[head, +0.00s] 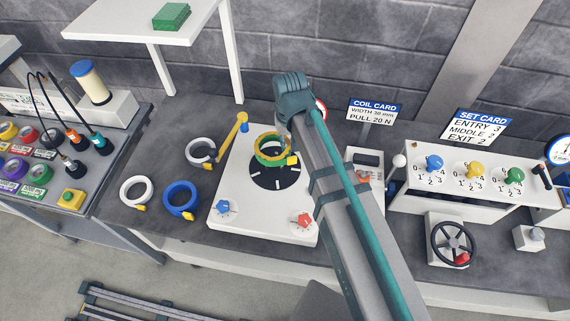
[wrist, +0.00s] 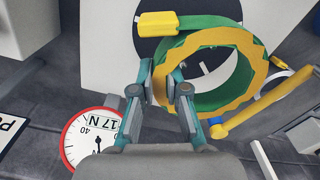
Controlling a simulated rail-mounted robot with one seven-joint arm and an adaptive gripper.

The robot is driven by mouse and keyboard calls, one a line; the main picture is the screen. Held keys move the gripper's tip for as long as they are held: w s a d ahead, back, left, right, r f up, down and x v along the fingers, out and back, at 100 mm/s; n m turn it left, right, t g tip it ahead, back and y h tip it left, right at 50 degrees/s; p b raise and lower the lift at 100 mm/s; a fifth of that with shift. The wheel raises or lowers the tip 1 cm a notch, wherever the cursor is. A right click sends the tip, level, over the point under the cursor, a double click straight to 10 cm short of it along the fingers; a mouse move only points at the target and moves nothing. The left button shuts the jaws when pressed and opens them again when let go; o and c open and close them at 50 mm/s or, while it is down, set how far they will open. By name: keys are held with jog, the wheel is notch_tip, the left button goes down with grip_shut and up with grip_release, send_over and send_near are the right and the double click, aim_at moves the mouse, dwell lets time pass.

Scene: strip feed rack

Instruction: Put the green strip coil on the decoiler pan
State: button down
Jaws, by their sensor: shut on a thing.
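The green strip coil (head: 268,159) is a green ring with a yellow edge and a yellow tag. In the wrist view the coil (wrist: 219,92) fills the upper middle, its tag (wrist: 171,23) at upper left. My gripper (wrist: 163,80) is shut on the coil's near wall, one finger on each side. In the head view the arm hides most of my gripper. The decoiler pan (head: 274,181) is a black disc with white marks on a white panel. The coil overlaps the pan's upper part; I cannot tell whether they touch.
A yellow arm (head: 230,133) stands left of the pan. A blue coil (head: 180,200), a white coil (head: 136,192) and a grey coil (head: 201,151) lie left of the white panel (head: 260,228). A round gauge (wrist: 86,138) shows at lower left in the wrist view.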

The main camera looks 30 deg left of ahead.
jog(key=shift+f+b, duration=2.2)
jog(key=shift+f, duration=1.6)
jog(key=shift+f, duration=0.15)
jog(key=c, duration=1.5)
grip_release()
jog(key=shift+o, duration=0.2)
notch_tip(320, 180, up, 12)
jog(key=shift+r+b, duration=0.15)
jog(key=shift+b, duration=1.05)
notch_tip(320, 180, down, 12)
jog(key=shift+f+p, duration=0.25)
jog(key=shift+p, duration=0.85)
jog(key=shift+r, duration=0.15)
